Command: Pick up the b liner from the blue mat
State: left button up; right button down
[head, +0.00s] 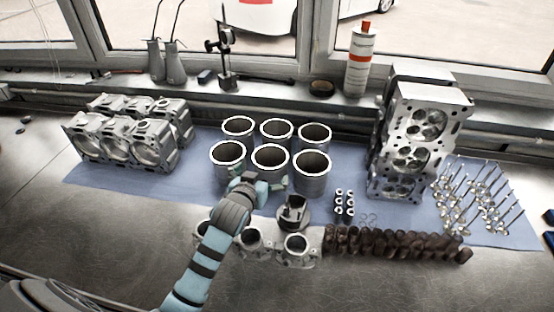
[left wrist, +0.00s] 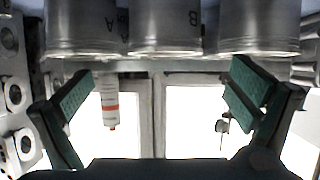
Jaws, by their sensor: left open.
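Several grey metal cylinder liners stand in two rows on the blue mat (head: 360,207). In the left wrist view, which is upside down, the liner marked B (left wrist: 165,30) is in the middle. The liner marked A (left wrist: 85,30) is on its left, and a third liner (left wrist: 258,30) is on its right. In the head view the b liner appears to be the front-row middle one (head: 270,158). My left gripper (head: 262,182) is just in front of it, partly hiding its lower wall. The fingers (left wrist: 163,72) are open and empty, spread wider than the b liner. My right gripper is not in view.
Neighbouring liners (head: 228,158) (head: 313,168) stand close on both sides. A piston (head: 292,212) and a row of brown parts (head: 395,245) lie in front. An engine block (head: 125,148) is left, a cylinder head (head: 410,150) and valves (head: 485,200) right.

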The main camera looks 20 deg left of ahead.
pick_arm(q)
jog(key=b, duration=0.1)
send_near(275, 151)
jog(key=x, duration=0.2)
jog(key=b+x, duration=0.1)
jog(key=x, duration=0.1)
jog(key=shift+w+f, duration=0.25)
jog(key=shift+f, duration=0.2)
jog(key=shift+w, duration=0.15)
jog(key=shift+r, duration=0.2)
jog(key=c, duration=1.2)
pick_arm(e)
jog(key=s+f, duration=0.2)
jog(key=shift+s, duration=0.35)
